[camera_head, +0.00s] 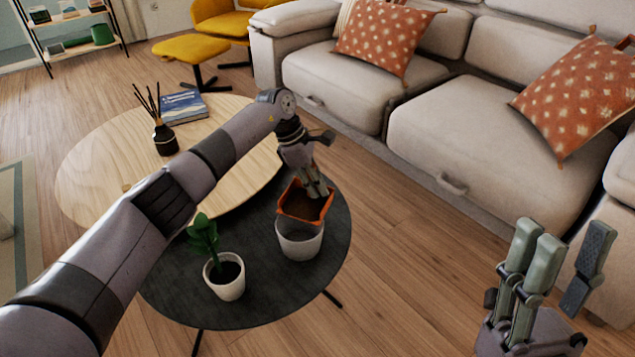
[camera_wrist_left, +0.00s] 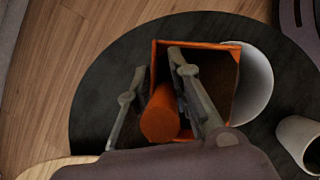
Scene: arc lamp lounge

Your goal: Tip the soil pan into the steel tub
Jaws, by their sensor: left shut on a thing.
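The orange soil pan (camera_head: 289,209) is above the round black table, at the far rim of the pale steel tub (camera_head: 299,241). Dark soil shows inside the pan; I cannot tell how far it is tilted. My left gripper (camera_head: 317,190) is shut on the pan's orange handle (camera_wrist_left: 160,115), which lies between its fingers in the left wrist view. That view also shows the pan's rim overlapping the tub (camera_wrist_left: 257,80). My right gripper (camera_head: 560,268) is open and empty at the lower right.
A potted plant (camera_head: 225,277) stands on the black table (camera_head: 262,312), left of the tub. The wooden table (camera_head: 100,170) behind holds a reed diffuser (camera_head: 165,138) and a blue book (camera_head: 184,107). A sofa (camera_head: 470,140) stands beyond; floor is clear between.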

